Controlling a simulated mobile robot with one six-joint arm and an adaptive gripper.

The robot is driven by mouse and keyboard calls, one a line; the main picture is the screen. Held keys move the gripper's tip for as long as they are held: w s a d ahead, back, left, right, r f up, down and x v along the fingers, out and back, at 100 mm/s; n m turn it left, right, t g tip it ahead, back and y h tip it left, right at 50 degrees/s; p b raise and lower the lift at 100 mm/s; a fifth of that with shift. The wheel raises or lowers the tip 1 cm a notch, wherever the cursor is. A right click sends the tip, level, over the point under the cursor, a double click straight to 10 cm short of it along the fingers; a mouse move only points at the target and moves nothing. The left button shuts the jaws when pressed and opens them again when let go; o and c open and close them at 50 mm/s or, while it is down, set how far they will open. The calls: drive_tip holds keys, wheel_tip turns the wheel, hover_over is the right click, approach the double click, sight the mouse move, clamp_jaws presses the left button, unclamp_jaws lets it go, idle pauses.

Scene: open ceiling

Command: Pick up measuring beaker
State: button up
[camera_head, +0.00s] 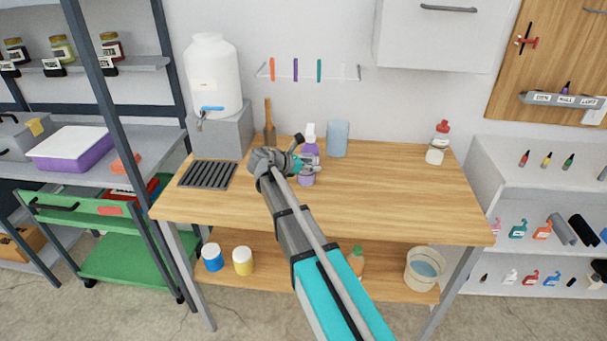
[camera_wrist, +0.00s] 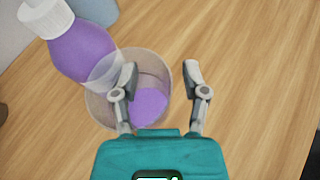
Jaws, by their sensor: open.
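A clear cup-shaped beaker (camera_wrist: 98,108) with purple liquid in it stands upright on the wooden bench in the wrist view. In the wrist view my gripper (camera_wrist: 161,72) is open. Its left finger overlaps the beaker's mouth, and its right finger is beyond the beaker's right side, over bare wood. I cannot tell whether the left finger is inside the beaker or above it. The gripper hides part of the beaker in the head view.
A purple bottle with a white cap (camera_wrist: 80,48) stands close against the beaker's upper left. Behind is a bluish translucent container (camera_head: 338,139). A white tank (camera_head: 213,75) and dark grate (camera_head: 208,175) are at left, a red-capped bottle (camera_head: 437,146) at right. The bench (camera_head: 400,200) is clear at right.

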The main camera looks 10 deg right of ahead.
idle(0.4)
clamp_jaws()
drive_tip(key=shift+r, duration=0.2)
idle(0.3)
drive_tip(key=s+a+r+p, duration=0.4)
drive_tip(key=s+r+p, duration=0.8)
drive_tip(key=s+p, duration=0.1)
drive_tip(key=shift+s+a+r, duration=0.15)
drive_tip(key=shift+r, duration=0.15)
idle(0.8)
